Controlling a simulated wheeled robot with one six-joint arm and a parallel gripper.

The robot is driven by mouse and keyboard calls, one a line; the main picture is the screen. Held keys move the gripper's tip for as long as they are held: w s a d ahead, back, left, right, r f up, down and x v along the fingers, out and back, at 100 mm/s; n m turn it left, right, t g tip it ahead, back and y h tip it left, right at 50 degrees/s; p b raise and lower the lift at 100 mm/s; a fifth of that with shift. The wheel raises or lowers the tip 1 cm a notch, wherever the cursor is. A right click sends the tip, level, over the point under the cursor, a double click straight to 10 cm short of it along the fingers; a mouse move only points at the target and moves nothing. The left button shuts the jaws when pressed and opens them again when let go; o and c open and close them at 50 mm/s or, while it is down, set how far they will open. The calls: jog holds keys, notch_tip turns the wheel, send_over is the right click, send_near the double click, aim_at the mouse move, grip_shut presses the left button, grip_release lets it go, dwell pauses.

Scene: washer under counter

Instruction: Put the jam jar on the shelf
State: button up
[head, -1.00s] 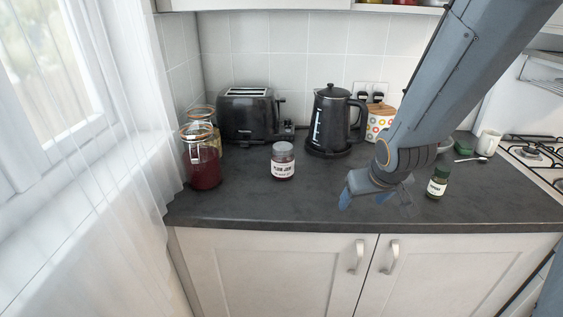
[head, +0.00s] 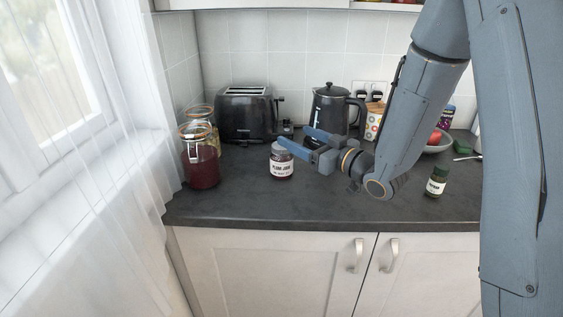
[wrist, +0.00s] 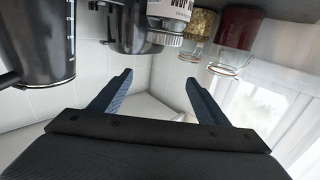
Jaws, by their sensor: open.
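The jam jar (head: 282,168), a squat glass jar with a grey lid and a white "PLUM JAM" label, stands upright on the dark counter in front of the toaster. It also shows at the top edge of the wrist view (wrist: 170,12), partly cut off. My gripper (head: 294,136) is open and empty. Its blue fingers point left at about the height of the jar's lid; one fingertip overlaps the lid in the head view, and I cannot tell if it touches. The wrist view shows the spread fingers (wrist: 158,84) with nothing between them. The shelf edge (head: 380,8) shows only at the top.
A black kettle (head: 328,105) and toaster (head: 245,112) stand behind the jar. A clip-top jar of red contents (head: 201,168) is left of it, by the curtain (head: 110,170). A green-lidded spice jar (head: 437,181) stands at right. The front counter left of centre is clear.

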aim_at(282, 160)
notch_tip(282, 160, down, 5)
jog(key=shift+p+x, duration=1.5)
jog(key=shift+x, duration=2.25)
jog(key=shift+f, duration=0.15)
grip_shut()
